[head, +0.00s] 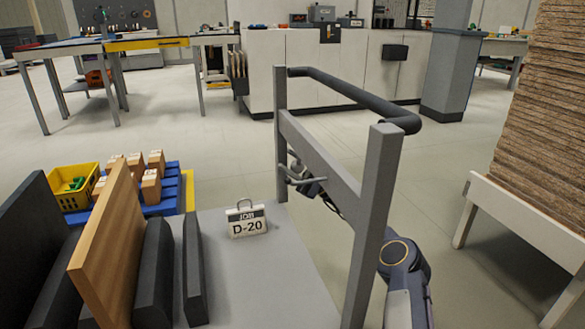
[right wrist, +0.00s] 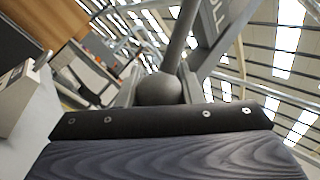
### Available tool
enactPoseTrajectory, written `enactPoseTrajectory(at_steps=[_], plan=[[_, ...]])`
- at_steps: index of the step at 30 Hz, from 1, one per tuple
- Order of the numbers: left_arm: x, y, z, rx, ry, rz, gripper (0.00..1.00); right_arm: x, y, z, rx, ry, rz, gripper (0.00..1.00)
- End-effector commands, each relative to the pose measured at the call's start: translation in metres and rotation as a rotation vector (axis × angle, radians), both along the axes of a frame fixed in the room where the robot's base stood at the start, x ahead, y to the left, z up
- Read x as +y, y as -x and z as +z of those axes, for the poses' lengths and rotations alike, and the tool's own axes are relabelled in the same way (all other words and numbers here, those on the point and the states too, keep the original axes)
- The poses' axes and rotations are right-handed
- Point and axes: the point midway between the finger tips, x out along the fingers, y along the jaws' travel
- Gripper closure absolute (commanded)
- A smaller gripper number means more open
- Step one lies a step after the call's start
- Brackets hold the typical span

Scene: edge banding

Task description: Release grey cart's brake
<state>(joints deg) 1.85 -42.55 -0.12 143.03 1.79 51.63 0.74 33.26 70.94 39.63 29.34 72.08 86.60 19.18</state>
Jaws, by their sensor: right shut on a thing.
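The grey cart (head: 258,282) stands in front of me, with a flat deck, two upright posts, a crossbar (head: 318,152) and a dark push handle (head: 345,88). My right gripper (head: 296,173) is beyond the crossbar, low between the posts, partly hidden by the frame. It is shut on the brake lever. In the right wrist view the lever shows as a grey rod with a round knob (right wrist: 160,90) at my dark gripper (right wrist: 158,120). The exact contact of the fingers is hard to see. My left gripper is out of view.
A yellow basket (head: 75,187) and boxes sit on a blue pallet. A board stack (head: 545,110) stands at right.

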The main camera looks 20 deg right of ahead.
Motion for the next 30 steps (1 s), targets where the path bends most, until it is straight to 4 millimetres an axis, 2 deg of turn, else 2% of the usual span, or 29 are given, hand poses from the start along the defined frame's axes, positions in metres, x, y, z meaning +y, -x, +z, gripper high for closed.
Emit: enactPoseTrajectory(at_steps=[9,10,15,23,30], plan=[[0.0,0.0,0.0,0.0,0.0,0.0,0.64,0.0,-0.001,0.0,0.003,0.001,0.0,1.0],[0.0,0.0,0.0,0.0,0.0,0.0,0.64,0.0,-0.001,0.0,0.003,0.001,0.0,0.64],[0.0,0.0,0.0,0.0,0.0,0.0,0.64,0.0,0.0,0.0,0.003,0.001,0.0,0.45],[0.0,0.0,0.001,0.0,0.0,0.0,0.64,-0.001,0.0,-0.001,0.001,0.0,0.0,0.45],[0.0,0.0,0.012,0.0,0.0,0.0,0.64,-0.024,0.01,-0.018,0.004,-0.002,-0.003,0.45]])
